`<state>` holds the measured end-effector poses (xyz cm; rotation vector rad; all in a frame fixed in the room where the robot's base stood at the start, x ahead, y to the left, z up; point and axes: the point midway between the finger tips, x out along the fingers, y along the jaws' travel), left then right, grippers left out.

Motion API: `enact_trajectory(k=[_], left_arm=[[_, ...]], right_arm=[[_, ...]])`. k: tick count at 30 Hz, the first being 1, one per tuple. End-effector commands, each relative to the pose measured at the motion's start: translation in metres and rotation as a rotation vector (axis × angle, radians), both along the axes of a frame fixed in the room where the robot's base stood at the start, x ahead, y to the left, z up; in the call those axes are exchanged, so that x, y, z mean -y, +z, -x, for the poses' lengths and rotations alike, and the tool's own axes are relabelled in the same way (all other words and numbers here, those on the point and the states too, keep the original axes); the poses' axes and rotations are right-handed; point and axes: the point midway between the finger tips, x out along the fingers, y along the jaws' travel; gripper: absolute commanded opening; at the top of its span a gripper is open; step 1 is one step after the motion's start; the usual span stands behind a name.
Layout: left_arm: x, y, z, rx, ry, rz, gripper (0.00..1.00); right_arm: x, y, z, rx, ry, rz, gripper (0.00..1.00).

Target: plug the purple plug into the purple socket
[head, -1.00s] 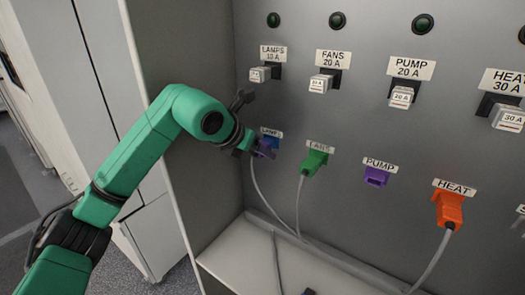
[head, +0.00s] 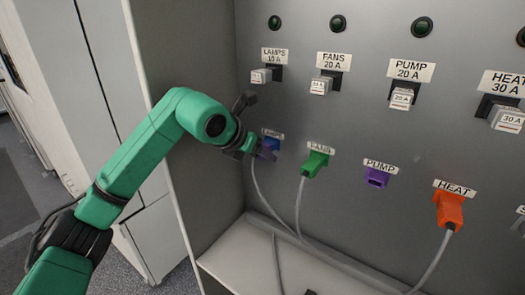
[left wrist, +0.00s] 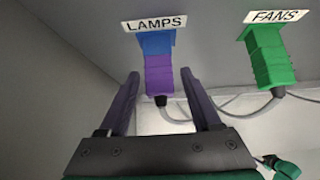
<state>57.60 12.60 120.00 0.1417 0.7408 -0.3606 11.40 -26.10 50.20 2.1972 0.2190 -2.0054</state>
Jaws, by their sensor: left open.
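The purple plug (left wrist: 159,76) sits in the blue socket (left wrist: 156,43) under the LAMPS label, with its grey cable hanging down. In the head view the plug (head: 266,153) is partly hidden by my left gripper (head: 252,148). In the left wrist view my left gripper (left wrist: 159,74) is open, one finger on each side of the plug, with gaps visible between fingers and plug. The purple socket (head: 376,178) under the PUMP label is empty.
A green plug (head: 315,164) is at FANS and an orange plug (head: 450,209) at HEAT, both with hanging cables. White breaker switches (head: 402,98) line the panel above. A pale ledge (head: 260,262) runs below. The left cabinet wall (head: 185,190) is close to my arm.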

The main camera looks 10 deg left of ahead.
Motion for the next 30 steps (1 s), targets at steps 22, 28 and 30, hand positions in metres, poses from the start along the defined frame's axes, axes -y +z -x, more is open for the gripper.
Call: enact_trajectory(k=[22, 28, 30], left_arm=[[-0.005, -0.001, 0.012, 0.001, 0.0, 0.0, 0.06], [-0.009, -0.001, 0.022, 0.002, 0.001, 0.0, 0.06], [-0.01, -0.002, 0.025, 0.001, 0.001, 0.001, 0.06]], right_arm=[[-0.003, -0.011, 0.0, -0.001, -0.002, -0.004, 0.5], [-0.003, -0.017, 0.001, -0.001, -0.002, -0.004, 0.5], [-0.003, -0.019, 0.0, -0.001, -0.002, -0.004, 0.5]])
